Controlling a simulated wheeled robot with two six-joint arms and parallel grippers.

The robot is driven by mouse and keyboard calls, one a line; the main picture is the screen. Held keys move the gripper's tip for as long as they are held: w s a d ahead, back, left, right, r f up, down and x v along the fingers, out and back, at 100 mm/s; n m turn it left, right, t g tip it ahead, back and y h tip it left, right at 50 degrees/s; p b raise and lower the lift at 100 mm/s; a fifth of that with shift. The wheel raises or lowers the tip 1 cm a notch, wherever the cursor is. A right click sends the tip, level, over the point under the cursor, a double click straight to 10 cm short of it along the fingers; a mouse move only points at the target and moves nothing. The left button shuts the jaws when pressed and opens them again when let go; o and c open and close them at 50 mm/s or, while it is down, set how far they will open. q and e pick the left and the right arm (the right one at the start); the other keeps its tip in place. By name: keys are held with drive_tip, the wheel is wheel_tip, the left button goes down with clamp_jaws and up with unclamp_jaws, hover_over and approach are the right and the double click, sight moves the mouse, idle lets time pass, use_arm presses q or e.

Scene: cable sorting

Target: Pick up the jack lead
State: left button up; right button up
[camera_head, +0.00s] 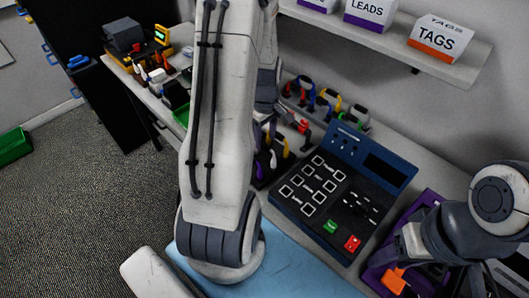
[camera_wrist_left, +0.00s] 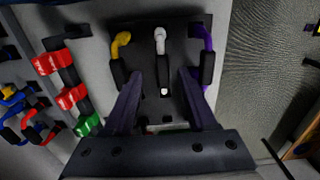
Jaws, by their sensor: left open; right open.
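In the left wrist view a dark holder (camera_wrist_left: 185,25) carries a yellow-ended lead (camera_wrist_left: 121,42), a white-ended lead (camera_wrist_left: 160,42) and a purple-ended lead (camera_wrist_left: 206,40), each with a dark body. I cannot tell by looks which one is the jack lead. My left gripper (camera_wrist_left: 160,82) is open, its two fingers on either side of the white-ended lead's dark body, apart from it as far as I can see. In the head view my own arm hides most of this gripper. My right gripper (camera_head: 402,252) is open at the lower right, partly hidden by its wrist.
Red connectors (camera_wrist_left: 70,96) and a green one (camera_wrist_left: 87,124) sit left of the holder. In the head view a blue-framed panel (camera_head: 345,175) stands on the bench. A purple tray (camera_head: 372,277) lies under my right gripper. A shelf (camera_head: 455,68) with labelled boxes hangs above.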

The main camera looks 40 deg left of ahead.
sight(264, 144)
use_arm(q)
drive_tip(key=f, duration=0.2)
drive_tip(key=f+p, duration=0.1)
drive_tip(key=shift+s+a+f, duration=0.15)
drive_tip(key=shift+s+f, duration=0.1)
drive_tip(key=shift+f, duration=0.6)
drive_tip(key=shift+w, duration=0.1)
clamp_jaws()
drive_tip(key=shift+r, duration=0.1)
